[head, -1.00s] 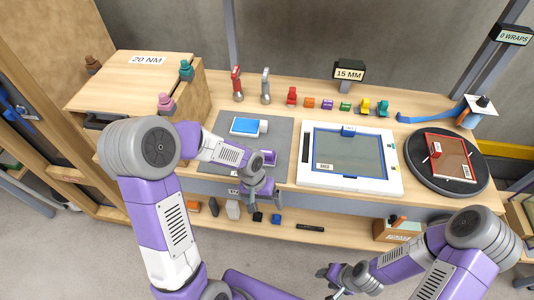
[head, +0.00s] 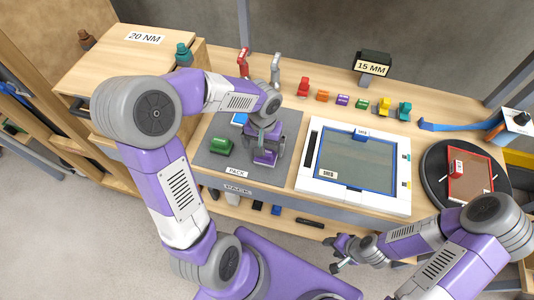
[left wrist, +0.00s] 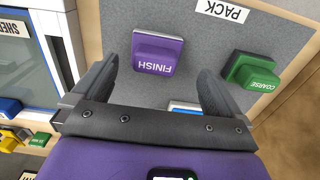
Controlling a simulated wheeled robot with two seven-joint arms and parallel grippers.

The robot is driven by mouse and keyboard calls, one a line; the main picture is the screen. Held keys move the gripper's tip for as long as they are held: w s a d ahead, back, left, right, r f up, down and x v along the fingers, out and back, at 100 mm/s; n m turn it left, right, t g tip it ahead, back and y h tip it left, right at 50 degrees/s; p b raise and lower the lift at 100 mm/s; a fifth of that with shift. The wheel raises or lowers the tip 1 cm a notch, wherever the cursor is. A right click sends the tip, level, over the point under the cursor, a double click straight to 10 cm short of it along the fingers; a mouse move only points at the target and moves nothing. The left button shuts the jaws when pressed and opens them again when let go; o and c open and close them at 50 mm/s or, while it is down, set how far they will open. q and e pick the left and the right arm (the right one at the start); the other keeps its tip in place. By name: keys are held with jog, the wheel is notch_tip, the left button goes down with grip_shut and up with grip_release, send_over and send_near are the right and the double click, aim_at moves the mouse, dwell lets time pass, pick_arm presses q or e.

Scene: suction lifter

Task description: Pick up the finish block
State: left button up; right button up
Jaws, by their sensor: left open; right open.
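The finish block (head: 265,157) is purple and lies on the grey mat marked PACK. In the left wrist view the block (left wrist: 158,50), lettered FINISH, lies just beyond and between my fingertips, with the mat around it. My left gripper (head: 264,141) is open and empty above it and partly covers it in the head view; its two fingers also show in the left wrist view (left wrist: 156,72). My right gripper (head: 340,254) hangs at the bench's front edge, away from the block.
A green COARSE block (head: 220,146) lies on the mat left of the finish block. A blue-and-white item (head: 239,119) lies behind. A white frame with a screen (head: 357,168) and a dark turntable (head: 434,172) stand to the right. Small coloured blocks line the back.

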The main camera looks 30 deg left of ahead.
pick_arm(q)
jog(key=f, duration=0.1)
jog(key=f+b, duration=0.1)
jog(key=f, duration=0.3)
jog(key=shift+d+b, duration=0.3)
jog(key=c, duration=1.1)
notch_tip(320, 180, up, 10)
jog(key=p, duration=0.3)
